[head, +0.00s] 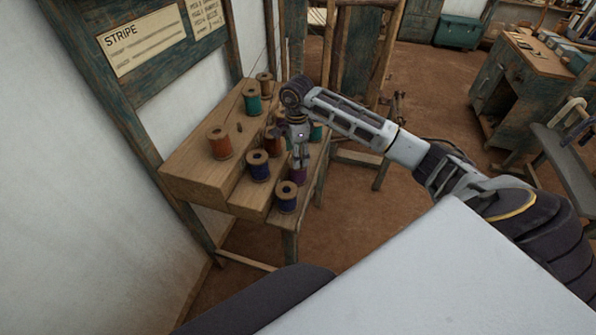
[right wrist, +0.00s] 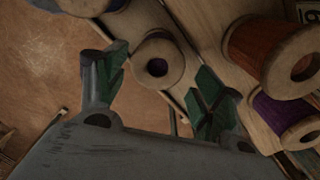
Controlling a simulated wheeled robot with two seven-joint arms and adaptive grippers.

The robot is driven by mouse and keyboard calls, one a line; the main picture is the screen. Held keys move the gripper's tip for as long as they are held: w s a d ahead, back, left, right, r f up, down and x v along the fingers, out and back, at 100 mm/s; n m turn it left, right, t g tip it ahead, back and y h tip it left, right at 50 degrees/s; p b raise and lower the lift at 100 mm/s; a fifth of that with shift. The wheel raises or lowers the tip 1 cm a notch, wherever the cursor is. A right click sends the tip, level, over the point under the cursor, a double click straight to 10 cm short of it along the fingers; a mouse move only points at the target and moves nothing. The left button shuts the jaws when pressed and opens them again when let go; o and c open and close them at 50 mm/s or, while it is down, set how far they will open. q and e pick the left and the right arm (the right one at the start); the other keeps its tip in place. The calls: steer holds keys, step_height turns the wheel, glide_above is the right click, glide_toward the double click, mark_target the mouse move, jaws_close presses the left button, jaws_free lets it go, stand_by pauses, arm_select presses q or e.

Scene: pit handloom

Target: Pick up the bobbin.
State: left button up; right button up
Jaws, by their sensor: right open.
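Several wooden bobbins wound with thread stand on a stepped wooden rack. My right gripper (head: 300,158) points down over the lower step, just above a purple bobbin (head: 298,175) that it partly hides. In the right wrist view the gripper (right wrist: 152,80) is open, with its two green-grey fingers spread. A bobbin's pale round end (right wrist: 158,60) shows between and beyond them. Nothing is clearly held, and I cannot tell whether the fingers touch it. A dark blue bobbin (head: 287,198) stands in front and another blue one (head: 258,166) to the left. My left gripper is not in view.
An orange bobbin (head: 220,142) and a green one (head: 252,98) stand on the upper step of the rack (head: 190,168). In the right wrist view an orange bobbin (right wrist: 262,45) and a purple one (right wrist: 270,110) are close to the right finger. A wall borders the rack at left.

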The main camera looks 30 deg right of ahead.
mark_target(298, 171)
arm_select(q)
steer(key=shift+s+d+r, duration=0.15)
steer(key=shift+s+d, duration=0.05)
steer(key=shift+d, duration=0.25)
arm_select(e)
step_height(298, 171, down, 4)
steer(key=shift+r, duration=0.15)
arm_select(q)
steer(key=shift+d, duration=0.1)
